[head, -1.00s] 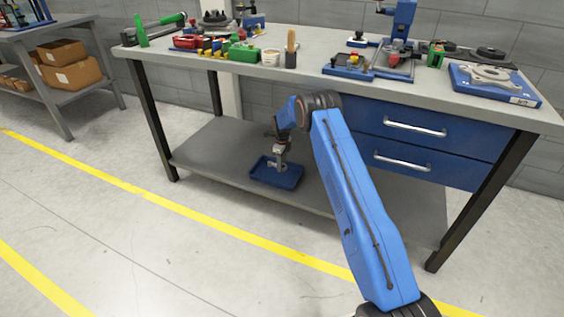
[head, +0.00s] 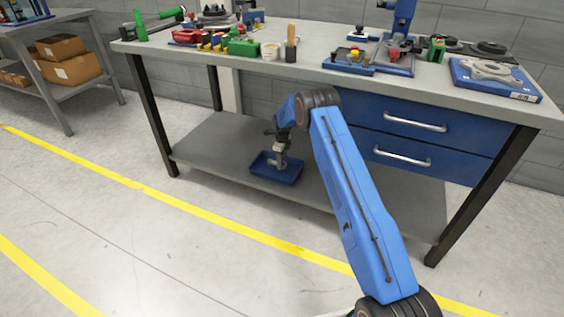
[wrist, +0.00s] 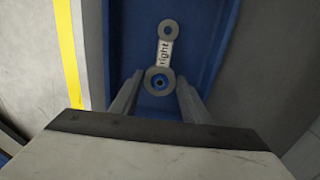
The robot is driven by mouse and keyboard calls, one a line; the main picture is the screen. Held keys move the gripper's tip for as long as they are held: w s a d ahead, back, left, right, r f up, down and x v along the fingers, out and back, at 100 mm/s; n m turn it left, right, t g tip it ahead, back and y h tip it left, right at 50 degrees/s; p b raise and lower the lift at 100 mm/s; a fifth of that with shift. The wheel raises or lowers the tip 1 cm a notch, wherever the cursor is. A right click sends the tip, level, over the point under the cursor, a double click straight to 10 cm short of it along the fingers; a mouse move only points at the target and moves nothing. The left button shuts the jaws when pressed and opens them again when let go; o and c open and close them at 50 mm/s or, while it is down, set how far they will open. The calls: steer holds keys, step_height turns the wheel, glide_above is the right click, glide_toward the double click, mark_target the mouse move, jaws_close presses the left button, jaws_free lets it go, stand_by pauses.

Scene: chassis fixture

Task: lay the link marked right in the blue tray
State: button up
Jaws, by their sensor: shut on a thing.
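The link marked "right" (wrist: 164,55) shows in the wrist view as a grey bar with a ring at each end and a white label. My gripper (wrist: 158,92) is shut on its larger, nearer ring, with one finger on each side. The blue tray (head: 291,178) stands on the bench's lower shelf, and my gripper (head: 280,160) is down at it in the head view. In the wrist view the tray's blue floor (wrist: 205,30) lies behind the link. I cannot tell whether the link touches the floor. The link is too small to make out clearly in the head view.
The grey lower shelf (head: 215,150) is bare around the tray. The benchtop (head: 330,45) above it carries several tools and fixtures. Blue drawers (head: 430,140) hang beneath the top, right of my arm. A black bench leg (head: 152,115) stands at left.

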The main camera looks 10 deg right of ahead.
steer(key=shift+f, duration=1.7)
steer(key=o, duration=1.3)
steer(key=shift+c, duration=0.2)
steer(key=shift+r, duration=3)
